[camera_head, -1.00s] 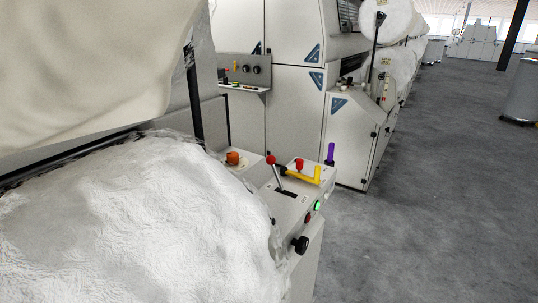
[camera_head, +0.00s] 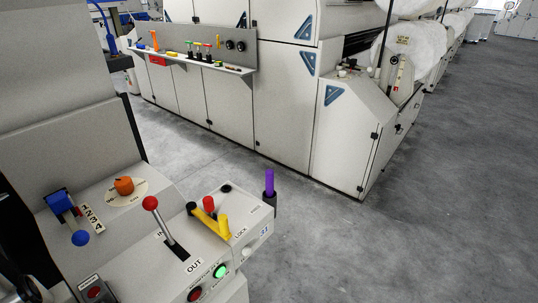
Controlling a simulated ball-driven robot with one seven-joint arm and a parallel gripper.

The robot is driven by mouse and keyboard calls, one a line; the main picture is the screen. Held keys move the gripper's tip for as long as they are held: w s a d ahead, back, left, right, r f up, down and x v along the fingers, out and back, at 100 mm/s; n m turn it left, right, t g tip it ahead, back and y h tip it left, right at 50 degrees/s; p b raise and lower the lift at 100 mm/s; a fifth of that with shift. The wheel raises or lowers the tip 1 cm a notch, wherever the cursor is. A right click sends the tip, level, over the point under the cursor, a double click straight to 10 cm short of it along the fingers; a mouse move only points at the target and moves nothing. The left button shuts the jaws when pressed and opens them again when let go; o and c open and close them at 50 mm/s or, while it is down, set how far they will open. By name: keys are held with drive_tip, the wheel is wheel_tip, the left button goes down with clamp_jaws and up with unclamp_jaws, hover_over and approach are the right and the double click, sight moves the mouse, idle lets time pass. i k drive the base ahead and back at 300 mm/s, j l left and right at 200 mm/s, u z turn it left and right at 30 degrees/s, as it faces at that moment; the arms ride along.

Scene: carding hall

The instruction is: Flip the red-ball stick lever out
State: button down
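The red-ball stick lever (camera_head: 159,218) stands on the sloped top of a pale control panel (camera_head: 135,245), at lower left in the head view. Its red ball is on a thin metal stick that comes out of a dark slot. The slot has the label IN at its far end and OUT at its near end. The stick leans up and left, towards the IN side. My gripper is not in view.
Near the lever are an orange knob (camera_head: 124,186), a blue lever (camera_head: 68,211), a yellow handle (camera_head: 212,223) with a red knob, a purple handle (camera_head: 270,182) and a lit green button (camera_head: 219,271). Open grey floor (camera_head: 420,220) lies to the right.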

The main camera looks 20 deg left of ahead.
sight(150, 203)
drive_tip(key=i+l+z, duration=0.2)
drive_tip(key=i, duration=1.3)
drive_tip(key=i+u, duration=0.45)
drive_tip(key=i+l+u, duration=0.25)
drive_tip(key=u, duration=0.25)
drive_tip(key=i+l+u, duration=0.3)
drive_tip(key=u, duration=0.15)
drive_tip(key=i+l+u, duration=0.25)
drive_tip(key=l+u, duration=0.2)
drive_tip(key=i+l+u, duration=0.2)
drive_tip(key=l+u, duration=0.75)
drive_tip(key=i+l, duration=0.05)
drive_tip(key=l, duration=0.05)
